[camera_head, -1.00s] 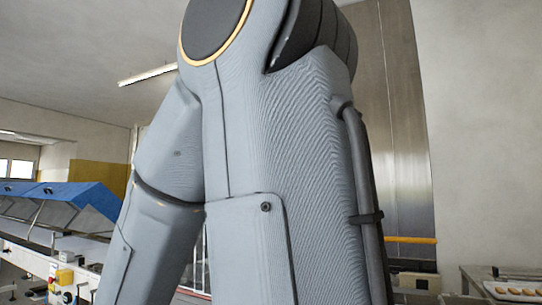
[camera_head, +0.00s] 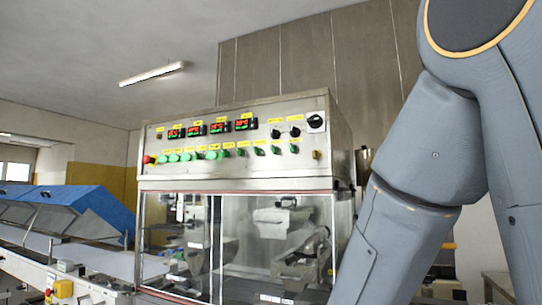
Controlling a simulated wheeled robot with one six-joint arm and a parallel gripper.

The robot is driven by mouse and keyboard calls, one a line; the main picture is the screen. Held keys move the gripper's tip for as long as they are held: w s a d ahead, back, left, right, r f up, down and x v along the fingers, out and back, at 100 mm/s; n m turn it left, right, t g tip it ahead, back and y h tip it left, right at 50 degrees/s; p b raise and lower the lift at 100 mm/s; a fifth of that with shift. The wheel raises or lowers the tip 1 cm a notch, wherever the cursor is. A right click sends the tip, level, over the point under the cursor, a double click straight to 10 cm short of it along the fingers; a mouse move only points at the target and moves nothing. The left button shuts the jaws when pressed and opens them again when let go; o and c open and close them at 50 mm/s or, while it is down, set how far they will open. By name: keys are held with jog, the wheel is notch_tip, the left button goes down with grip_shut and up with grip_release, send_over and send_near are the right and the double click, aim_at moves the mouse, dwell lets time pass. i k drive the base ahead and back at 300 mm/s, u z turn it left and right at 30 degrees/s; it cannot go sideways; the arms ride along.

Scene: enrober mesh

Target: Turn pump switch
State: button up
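A steel control panel (camera_head: 236,142) sits on top of a glass-fronted machine in the middle of the view. Its lower row holds several green switches (camera_head: 212,154) with yellow labels. Two black knobs (camera_head: 286,133) sit at the upper right, beside a larger rotary switch (camera_head: 316,122) at the panel's corner. The labels are too small to read, so I cannot tell which one is the pump switch. My arm (camera_head: 430,160) fills the right side of the view, right of the panel. My gripper is out of view.
Clear glass (camera_head: 270,240) closes the machine's front below the panel. A conveyor (camera_head: 90,262) with blue covers (camera_head: 75,205) runs off to the left. A red emergency button (camera_head: 148,159) is at the panel's left end. The space before the panel looks clear.

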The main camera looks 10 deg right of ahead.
aim_at(211, 155)
jog(key=u, duration=0.55)
jog(key=k, duration=0.65)
jog(key=u, duration=0.85)
jog(key=i, duration=1.25)
jog(key=z, duration=0.5)
